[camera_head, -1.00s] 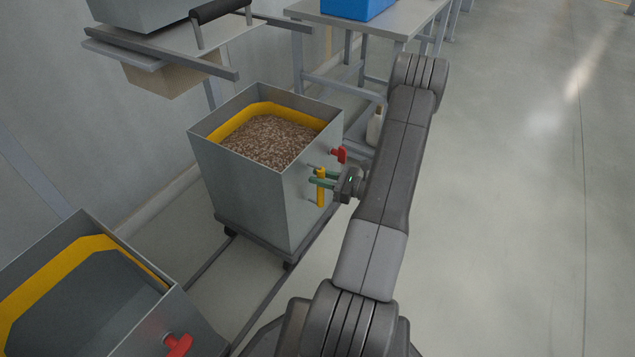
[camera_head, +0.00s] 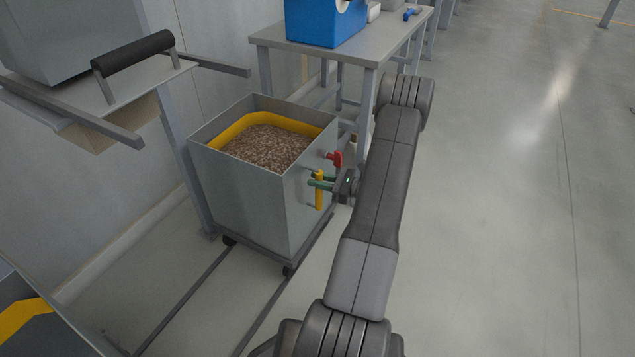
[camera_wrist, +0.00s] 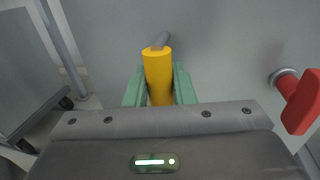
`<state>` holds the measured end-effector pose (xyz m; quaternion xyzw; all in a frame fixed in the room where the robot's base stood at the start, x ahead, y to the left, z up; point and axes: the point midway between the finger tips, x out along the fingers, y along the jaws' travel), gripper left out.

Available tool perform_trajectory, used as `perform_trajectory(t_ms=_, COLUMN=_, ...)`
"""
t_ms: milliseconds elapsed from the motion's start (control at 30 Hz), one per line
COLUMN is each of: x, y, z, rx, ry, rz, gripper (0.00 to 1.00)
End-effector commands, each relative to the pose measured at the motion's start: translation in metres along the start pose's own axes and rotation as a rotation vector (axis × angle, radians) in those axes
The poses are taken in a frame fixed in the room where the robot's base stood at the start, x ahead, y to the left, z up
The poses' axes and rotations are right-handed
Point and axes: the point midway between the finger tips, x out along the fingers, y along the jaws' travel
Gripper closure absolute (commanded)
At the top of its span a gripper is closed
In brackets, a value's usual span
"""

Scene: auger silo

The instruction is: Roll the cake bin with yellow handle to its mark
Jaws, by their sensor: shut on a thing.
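The grey cake bin (camera_head: 240,200) is filled with brown crumbly material and has a yellow band inside its rim. It stands upright on a wheeled dolly on floor rails. Its upright yellow handle (camera_head: 319,190) is on the right face, below a red knob (camera_head: 336,158). My gripper (camera_head: 322,182) is shut on the yellow handle, with green fingers on both sides of it. In the wrist view the handle (camera_wrist: 158,75) sits between the fingers, and the red knob (camera_wrist: 300,100) is at right. No floor mark can be made out.
Another bin (camera_head: 40,320) with a yellow band is at the lower left. A shelf with a black grip bar (camera_head: 133,53) hangs at upper left beside a grey post (camera_head: 180,120). A table (camera_head: 385,40) with a blue machine (camera_head: 325,18) stands behind the bin. The floor at right is open.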

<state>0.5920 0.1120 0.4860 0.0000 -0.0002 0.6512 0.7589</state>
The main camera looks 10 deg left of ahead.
Motion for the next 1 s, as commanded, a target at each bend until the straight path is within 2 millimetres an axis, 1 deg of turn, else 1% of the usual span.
perform_trajectory(t_ms=200, x=0.0, y=0.001, z=0.0, rx=0.001, ry=0.0, rz=0.001, gripper=1.0)
perform_trajectory(t_ms=233, x=0.0, y=0.001, z=0.0, rx=0.001, ry=0.001, rz=0.001, gripper=0.74)
perform_trajectory(t_ms=300, x=0.0, y=0.001, z=0.0, rx=0.001, ry=0.001, rz=0.001, gripper=0.6)
perform_trajectory(t_ms=333, x=0.0, y=0.001, z=0.0, rx=0.001, ry=0.001, rz=0.001, gripper=0.58)
perform_trajectory(t_ms=567, x=0.0, y=0.001, z=0.0, rx=0.001, ry=0.001, rz=0.001, gripper=0.58)
perform_trajectory(t_ms=667, x=-0.004, y=0.0, z=0.0, rx=0.001, ry=0.001, rz=0.0, gripper=0.58)
perform_trajectory(t_ms=767, x=-0.015, y=0.0, z=0.001, rx=0.001, ry=0.001, rz=-0.003, gripper=0.58)
perform_trajectory(t_ms=833, x=-0.027, y=0.0, z=0.001, rx=0.002, ry=0.0, rz=-0.004, gripper=0.58)
perform_trajectory(t_ms=1000, x=-0.067, y=-0.001, z=0.002, rx=0.001, ry=0.0, rz=-0.005, gripper=0.58)
